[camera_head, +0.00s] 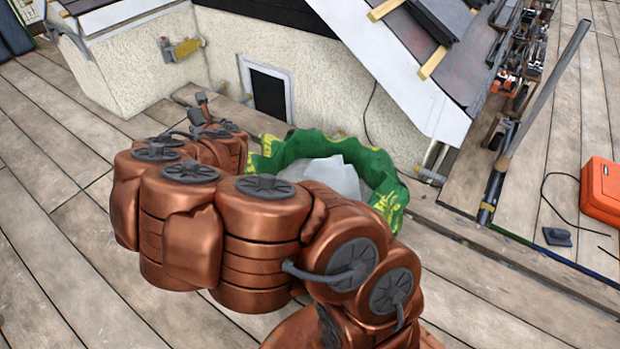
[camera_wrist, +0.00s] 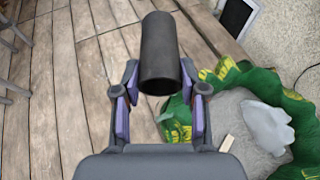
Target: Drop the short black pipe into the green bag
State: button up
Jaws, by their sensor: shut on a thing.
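My gripper (camera_wrist: 160,102) is shut on a short black pipe (camera_wrist: 160,50), which shows in the wrist view as a dark hollow cylinder between the fingers. The green bag (camera_wrist: 246,79) with yellow print lies open to the right of the pipe in the wrist view, with pale grey-white pieces inside. The pipe appears over the wooden boards beside the bag's rim, not over its opening. In the head view the green bag (camera_head: 376,165) stands behind my arm, against the house wall.
A rough plaster wall (camera_head: 300,62) with a small dark window (camera_head: 268,92) stands behind the bag. A sloped roof edge (camera_head: 400,75) overhangs at the right. A long pole (camera_head: 540,100) and an orange case (camera_head: 602,190) are further right.

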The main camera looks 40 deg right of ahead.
jog(key=w+d+f+n+y+b, duration=0.2)
jog(key=d+f+b, duration=0.3)
jog(key=f+b, duration=0.3)
jog(key=w+d+f+n+y+b, duration=0.1)
jog(key=w+d+f+y+b, duration=0.1)
jog(key=d+f+b, duration=0.65)
jog(key=s+d+f+n+y+b, duration=0.1)
jog(key=s+d+f+b, duration=0.25)
jog(key=d+f, duration=0.2)
jog(key=s+d+f+g+b, duration=0.1)
jog(key=s+d+f+b, duration=0.3)
jog(key=d, duration=0.3)
jog(key=s+d+f+n+y+b, duration=0.1)
jog(key=s+d+f+b, duration=0.1)
jog(key=d+f+b, duration=0.35)
jog(key=shift+w+d+f+p, duration=0.1)
jog(key=shift+d+f+p, duration=0.15)
jog(key=shift+f, duration=1.2)
jog(key=shift+w+d+f+p, duration=0.1)
jog(key=shift+d+f+p, duration=0.1)
jog(key=shift+f, duration=1.2)
jog(key=o, duration=1.1)
